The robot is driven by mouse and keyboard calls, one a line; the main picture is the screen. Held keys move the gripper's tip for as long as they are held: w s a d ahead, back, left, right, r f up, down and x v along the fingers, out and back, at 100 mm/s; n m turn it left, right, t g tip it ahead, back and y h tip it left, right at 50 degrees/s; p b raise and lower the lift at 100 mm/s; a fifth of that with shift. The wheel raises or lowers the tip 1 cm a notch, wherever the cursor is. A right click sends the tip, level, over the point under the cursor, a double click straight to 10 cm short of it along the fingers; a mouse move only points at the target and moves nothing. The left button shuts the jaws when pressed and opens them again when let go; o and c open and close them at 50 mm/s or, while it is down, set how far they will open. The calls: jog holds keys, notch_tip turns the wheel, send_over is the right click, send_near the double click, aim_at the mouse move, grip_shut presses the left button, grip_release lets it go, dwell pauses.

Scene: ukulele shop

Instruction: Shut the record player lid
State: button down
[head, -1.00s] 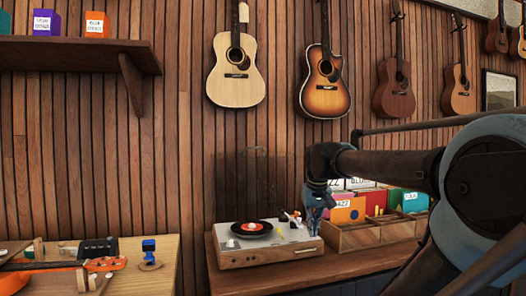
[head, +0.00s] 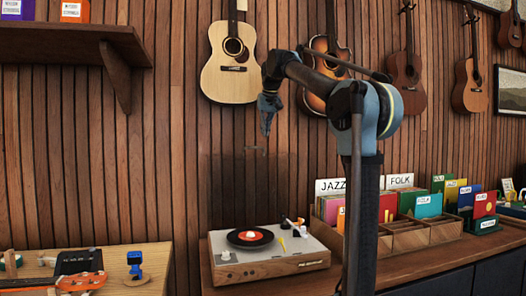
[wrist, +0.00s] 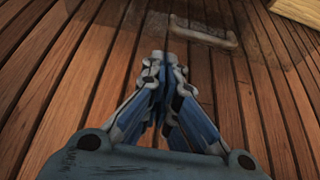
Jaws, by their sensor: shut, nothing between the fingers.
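The record player (head: 270,267) is a wooden box with a pale top and a black record with an orange label (head: 250,238). Its smoky see-through lid (head: 235,185) stands open, upright close to the slatted wall. My gripper (head: 266,131) is shut and empty, pointing down near the upper right of the lid, at or just above its top edge. In the wrist view my fingertips (wrist: 164,60) are together, and the lid's tinted panel with its handle (wrist: 207,34) shows beyond them. Whether the fingers touch the lid I cannot tell.
Guitars hang on the wall, a pale one (head: 233,62) above and left of my gripper and a sunburst one (head: 318,100) behind my arm. A wooden record crate (head: 428,232) stands right of the player. A workbench (head: 154,265) is at the left.

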jog(key=w+x, duration=0.1)
jog(key=x, duration=0.9)
jog(key=shift+a+r, duration=0.3)
jog(key=shift+r, duration=0.05)
